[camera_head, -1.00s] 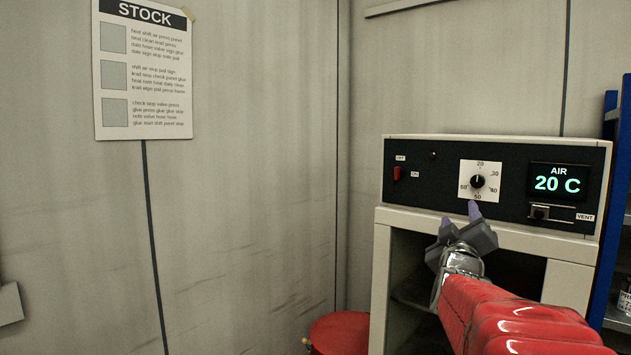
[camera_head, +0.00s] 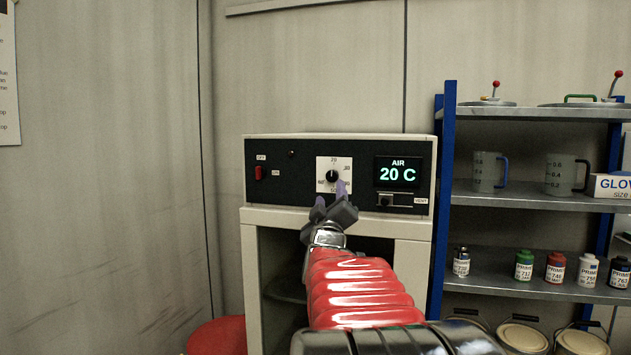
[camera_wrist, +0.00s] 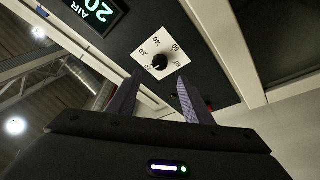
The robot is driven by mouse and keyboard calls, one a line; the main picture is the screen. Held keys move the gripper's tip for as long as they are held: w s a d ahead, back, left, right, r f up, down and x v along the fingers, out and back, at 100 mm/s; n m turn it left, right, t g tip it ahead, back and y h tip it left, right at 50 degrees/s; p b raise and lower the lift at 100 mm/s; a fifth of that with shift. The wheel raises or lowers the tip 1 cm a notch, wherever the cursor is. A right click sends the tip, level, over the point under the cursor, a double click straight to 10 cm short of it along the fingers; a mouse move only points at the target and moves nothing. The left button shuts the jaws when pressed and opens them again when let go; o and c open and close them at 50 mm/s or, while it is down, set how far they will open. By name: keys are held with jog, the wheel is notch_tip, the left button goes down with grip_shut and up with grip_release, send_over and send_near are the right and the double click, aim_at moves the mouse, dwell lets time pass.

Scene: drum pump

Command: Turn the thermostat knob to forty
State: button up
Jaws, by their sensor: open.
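The thermostat knob (camera_head: 333,176) is small, round and black on a white dial plate (camera_head: 321,162) numbered 20 to 60. Its pointer mark is tiny, and seems to face 20. It also shows in the wrist view (camera_wrist: 160,62), just beyond the fingertips and between their lines. My gripper (camera_head: 332,192) is open and empty, in front of the dial's lower part, its purple fingers also in the wrist view (camera_wrist: 158,86). The fingers look apart from the knob. In the head view they hide the dial's lower right, where 40 is. The display (camera_head: 398,172) reads AIR 20 C.
The unit stands on a pale cabinet (camera_head: 250,250). A blue-framed shelf (camera_head: 448,150) with jugs and bottles is close on the right. A red drum (camera_head: 218,337) stands lower left.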

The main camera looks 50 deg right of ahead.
aim_at(331, 177)
jog(key=shift+x, duration=5)
jog(key=shift+c, duration=0.3)
jog(key=shift+f, duration=0.1)
jog(key=c, duration=1)
